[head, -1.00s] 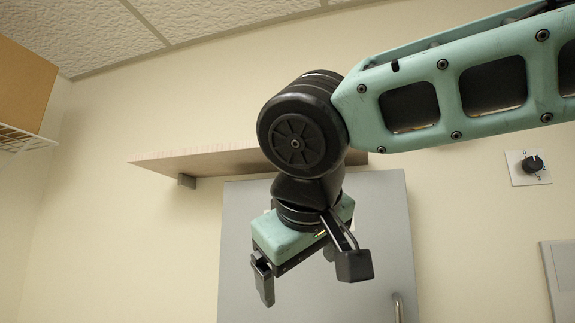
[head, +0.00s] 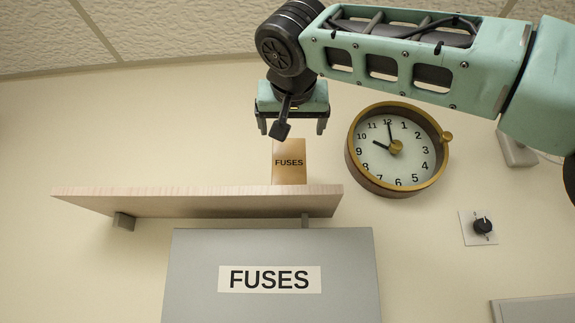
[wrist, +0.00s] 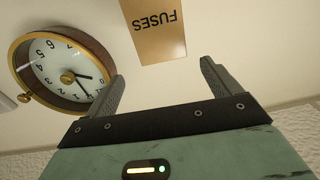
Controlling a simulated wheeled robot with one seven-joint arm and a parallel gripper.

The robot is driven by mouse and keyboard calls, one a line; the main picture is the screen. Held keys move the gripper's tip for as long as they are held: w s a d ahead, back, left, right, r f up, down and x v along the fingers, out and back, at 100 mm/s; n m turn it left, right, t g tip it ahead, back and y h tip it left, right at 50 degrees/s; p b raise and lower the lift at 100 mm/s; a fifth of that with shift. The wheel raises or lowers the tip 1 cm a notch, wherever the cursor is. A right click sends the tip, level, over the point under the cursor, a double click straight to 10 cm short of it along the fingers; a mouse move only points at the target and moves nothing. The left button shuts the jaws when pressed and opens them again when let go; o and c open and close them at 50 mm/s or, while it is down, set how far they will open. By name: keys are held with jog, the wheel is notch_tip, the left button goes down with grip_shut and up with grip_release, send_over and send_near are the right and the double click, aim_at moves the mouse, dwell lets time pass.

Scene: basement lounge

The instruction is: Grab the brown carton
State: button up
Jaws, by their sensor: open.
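The brown carton (head: 289,161), printed FUSES, stands upright near the right end of a pale wooden wall shelf (head: 200,202). The shelf edge hides its base. My gripper (head: 291,128) hangs just above the carton in the head view, its fingers pointing down, open and empty. In the wrist view the carton (wrist: 155,30) appears upside down at the top, ahead of the gap between my open fingertips (wrist: 161,72). I see no contact with it.
A round brass-rimmed clock (head: 396,150) is on the wall just right of the carton, under my arm. A grey cabinet labelled FUSES (head: 270,300) is below the shelf. A dial (head: 482,226) is at the right. The shelf's left part shows no objects.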

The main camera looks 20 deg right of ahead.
aim_at(291, 140)
jog(key=p+x, duration=0.1)
jog(key=x, duration=0.3)
jog(key=shift+w, duration=0.2)
jog(key=p+x, duration=0.1)
jog(key=x, duration=0.1)
jog(key=p+x, duration=0.2)
jog(key=x, duration=0.1)
jog(key=shift+a+r, duration=0.15)
jog(key=shift+a, duration=0.1)
jog(key=shift+w, duration=0.2)
jog(key=c, duration=1.4)
